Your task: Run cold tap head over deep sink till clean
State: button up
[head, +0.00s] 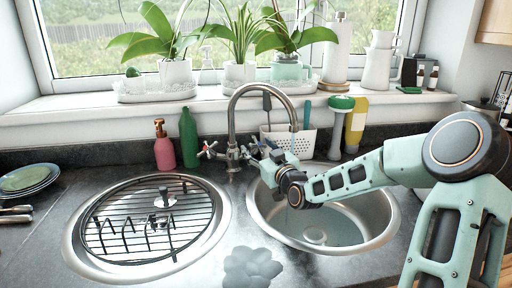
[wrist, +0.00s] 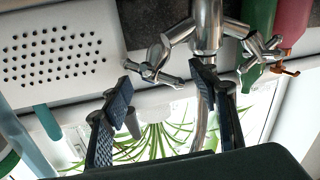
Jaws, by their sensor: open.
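The chrome tap (head: 232,125) stands behind and between two round sinks, its spout arching over the right one. The right, deep sink (head: 372,222) is a plain steel bowl with a drain at the bottom. My gripper (head: 272,165) is at the tap's right handle, partly hiding it in the head view. In the wrist view, my gripper (wrist: 160,85) is open, with the cross-shaped tap handle (wrist: 160,62) just beyond and between its fingertips. Contact cannot be told. The other handle (head: 209,150), with red on it, also shows in the wrist view (wrist: 262,52). No clear water stream is visible.
The left sink (head: 75,240) holds a wire rack (head: 180,208). Pink (head: 164,152) and green (head: 189,140) bottles stand left of the tap. A perforated white caddy (head: 301,145) and green-topped brush (head: 338,130) stand behind the deep sink. A grey patch (head: 250,268) lies on the front counter.

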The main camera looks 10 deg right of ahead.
jog(key=shift+x, duration=1)
jog(key=c, duration=1.2)
